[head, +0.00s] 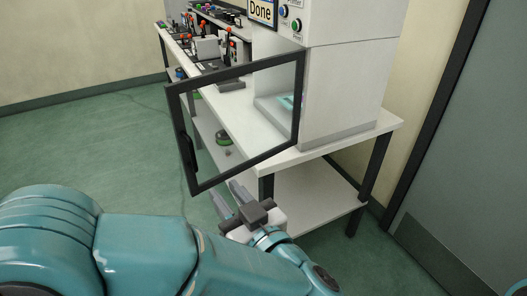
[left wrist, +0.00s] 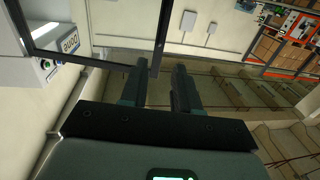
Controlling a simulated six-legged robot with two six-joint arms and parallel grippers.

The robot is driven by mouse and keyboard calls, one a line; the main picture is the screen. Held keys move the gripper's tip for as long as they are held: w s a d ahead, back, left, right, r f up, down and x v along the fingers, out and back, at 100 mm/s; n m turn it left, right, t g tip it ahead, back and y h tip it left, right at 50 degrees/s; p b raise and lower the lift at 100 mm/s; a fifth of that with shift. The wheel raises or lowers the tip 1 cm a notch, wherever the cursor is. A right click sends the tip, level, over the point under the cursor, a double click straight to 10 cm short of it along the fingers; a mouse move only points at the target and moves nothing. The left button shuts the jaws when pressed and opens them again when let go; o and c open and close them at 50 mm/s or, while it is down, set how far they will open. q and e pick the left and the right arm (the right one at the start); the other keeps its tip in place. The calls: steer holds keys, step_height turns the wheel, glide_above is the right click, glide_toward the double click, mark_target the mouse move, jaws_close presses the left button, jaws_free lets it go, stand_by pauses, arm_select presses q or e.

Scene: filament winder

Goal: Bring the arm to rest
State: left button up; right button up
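My left arm comes in from the left in the head view. Its gripper (head: 230,195) is just below the lower edge of the open glass door. The two fingers are apart with nothing seen held between them. In the left wrist view the fingers (left wrist: 160,88) also stand apart, and a dark door bar runs down toward the gap between them. I cannot tell whether a finger touches the bar. My right gripper is not in view.
The black-framed door (head: 245,170) swings out from a white machine (head: 345,95) whose display (head: 261,10) reads "Done". The machine stands on a white table (head: 285,155) with a lower shelf. Tools and parts lie farther back. Green floor (head: 90,150) is clear at left.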

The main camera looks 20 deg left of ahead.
arm_select(q)
steer(key=shift+a, duration=0.1)
steer(key=w+a+f+m+g+h+p, duration=0.1)
steer(key=w+a+f+m, duration=0.15)
steer(key=a+f, duration=0.55)
steer(key=w+a+f+m+g+h+p, duration=0.1)
steer(key=w+a+f+m+p, duration=0.2)
steer(key=f, duration=0.9)
step_height(320, 180, down, 12)
steer(key=s+d+f+m+h, duration=0.1)
steer(key=s+d+h, duration=0.1)
steer(key=h, duration=0.4)
steer(key=s+d+f+m+g+h, duration=0.1)
steer(key=s+d+f+g+h, duration=0.3)
steer(key=s+d, duration=0.3)
steer(key=s+d+f+m+g+h, duration=0.1)
steer(key=s+d+f+g+h, duration=0.3)
steer(key=s+d+h, duration=0.2)
steer(key=s+d, duration=0.2)
steer(key=shift+d+f+h+b, duration=0.3)
steer(key=shift+d+f+b, duration=0.05)
steer(key=shift+d+f, duration=0.05)
